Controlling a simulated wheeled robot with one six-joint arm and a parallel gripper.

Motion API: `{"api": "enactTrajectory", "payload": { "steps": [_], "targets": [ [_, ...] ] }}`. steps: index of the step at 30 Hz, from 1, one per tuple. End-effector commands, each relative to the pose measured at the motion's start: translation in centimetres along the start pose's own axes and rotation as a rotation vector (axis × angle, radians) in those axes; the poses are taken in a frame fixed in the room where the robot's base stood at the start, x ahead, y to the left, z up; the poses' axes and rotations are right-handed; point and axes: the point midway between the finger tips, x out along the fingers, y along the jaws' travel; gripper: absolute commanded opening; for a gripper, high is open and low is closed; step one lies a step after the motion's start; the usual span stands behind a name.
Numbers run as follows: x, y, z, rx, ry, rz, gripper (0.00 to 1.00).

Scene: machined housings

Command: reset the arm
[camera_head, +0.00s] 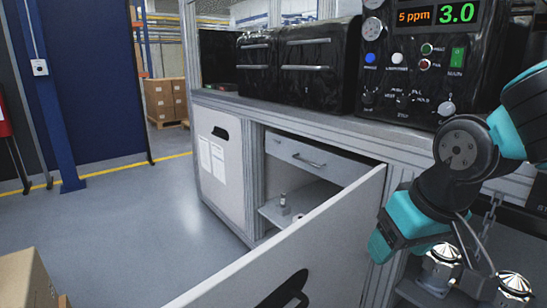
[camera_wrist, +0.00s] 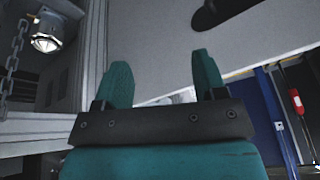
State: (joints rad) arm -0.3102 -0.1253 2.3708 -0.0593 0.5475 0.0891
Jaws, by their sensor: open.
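My gripper (camera_wrist: 163,75) shows in the wrist view with its two teal fingers apart and nothing between them. In the head view, my teal and black arm reaches in from the right and bends down in front of the bench. Its lower teal end hangs beside the open cabinet door (camera_head: 300,255), whose surface also fills much of the wrist view (camera_wrist: 165,40). From these views I cannot tell whether the arm touches the door. The fingertips are not clearly visible in the head view.
The open cabinet shows a drawer (camera_head: 305,154) and a shelf (camera_head: 272,213) with small items. A control panel (camera_head: 420,60) stands on the bench (camera_head: 300,118). Metal fittings (camera_head: 440,268) and a chain (camera_head: 490,218) are close to my arm. Open floor (camera_head: 130,225) lies left.

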Motion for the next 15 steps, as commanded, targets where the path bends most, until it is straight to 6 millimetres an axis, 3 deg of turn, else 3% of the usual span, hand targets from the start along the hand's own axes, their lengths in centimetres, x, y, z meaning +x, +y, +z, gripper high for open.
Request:
{"api": "enactTrajectory", "payload": {
  "steps": [3, 8, 9, 15],
  "targets": [
    [-1.3, -3.3, 5.1, -0.129, -0.094, -0.149, 0.65],
    [-3.3, -6.9, 11.4, -0.299, -0.195, -0.322, 0.65],
    [-5.2, -7.1, 10.6, -0.303, -0.197, -0.325, 0.65],
    [-10.0, -7.4, 8.7, -0.298, -0.196, -0.321, 0.65]
  ]
}}
